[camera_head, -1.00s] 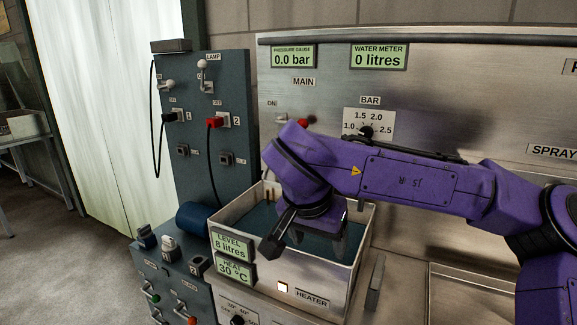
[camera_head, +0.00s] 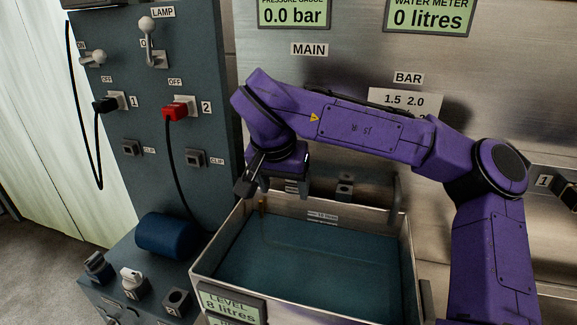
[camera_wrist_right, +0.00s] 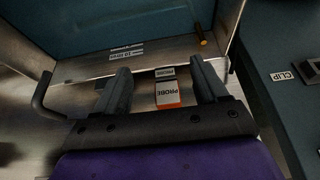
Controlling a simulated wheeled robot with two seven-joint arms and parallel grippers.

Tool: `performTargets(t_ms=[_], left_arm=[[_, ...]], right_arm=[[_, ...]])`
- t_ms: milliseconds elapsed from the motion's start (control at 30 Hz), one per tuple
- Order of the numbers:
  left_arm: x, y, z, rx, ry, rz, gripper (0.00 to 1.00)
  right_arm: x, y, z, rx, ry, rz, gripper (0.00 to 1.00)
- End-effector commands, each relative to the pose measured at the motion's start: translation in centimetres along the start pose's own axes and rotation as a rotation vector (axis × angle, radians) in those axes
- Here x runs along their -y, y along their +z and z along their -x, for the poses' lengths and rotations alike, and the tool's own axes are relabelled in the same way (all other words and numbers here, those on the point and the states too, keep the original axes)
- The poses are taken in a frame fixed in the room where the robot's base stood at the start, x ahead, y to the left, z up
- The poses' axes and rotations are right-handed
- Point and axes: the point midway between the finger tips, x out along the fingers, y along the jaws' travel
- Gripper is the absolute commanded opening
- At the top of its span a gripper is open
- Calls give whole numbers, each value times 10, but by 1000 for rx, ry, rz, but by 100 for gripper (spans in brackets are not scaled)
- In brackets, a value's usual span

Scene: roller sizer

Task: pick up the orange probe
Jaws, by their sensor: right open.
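In the right wrist view a small block (camera_wrist_right: 167,95) has a white face marked PROBE and an orange edge. It lies between the two fingers of my right gripper (camera_wrist_right: 162,70), with a visible gap to each finger. A second PROBE label (camera_wrist_right: 165,73) sits just beyond it. In the head view my right gripper (camera_head: 278,184) points down near the back left rim of the water tank (camera_head: 405,265). It is open, and the block cannot be made out there. My left gripper is not in view.
A dark panel (camera_head: 185,60) with switches and a red plug (camera_head: 178,111) stands to the left. A blue cylinder (camera_head: 165,234) lies beside the tank. A curved metal handle (camera_wrist_right: 42,100) rises near the gripper. The tank holds water, and its front is clear of my arm.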

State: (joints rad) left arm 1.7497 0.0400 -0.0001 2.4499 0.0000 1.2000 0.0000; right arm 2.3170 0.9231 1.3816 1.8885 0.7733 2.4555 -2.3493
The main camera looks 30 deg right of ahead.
Motion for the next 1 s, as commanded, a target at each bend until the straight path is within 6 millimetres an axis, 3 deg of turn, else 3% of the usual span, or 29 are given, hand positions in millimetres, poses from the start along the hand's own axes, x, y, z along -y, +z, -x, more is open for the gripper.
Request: performTargets(t_ms=[33, 267, 400, 600, 867, 1000], left_arm=[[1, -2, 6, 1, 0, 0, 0], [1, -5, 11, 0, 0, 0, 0], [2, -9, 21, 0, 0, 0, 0], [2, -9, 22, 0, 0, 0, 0], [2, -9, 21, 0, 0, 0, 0], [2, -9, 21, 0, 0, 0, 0]], right_arm=[[1, -12, -2, 4, 2, -2, 72], [6, -38, -17, 6, 4, 3, 72], [6, -66, -27, 7, 6, 0, 72], [6, -65, -57, 6, 5, 5, 72], [6, -65, -60, 3, 3, 4, 72], [6, -65, -60, 3, 3, 4, 30]])
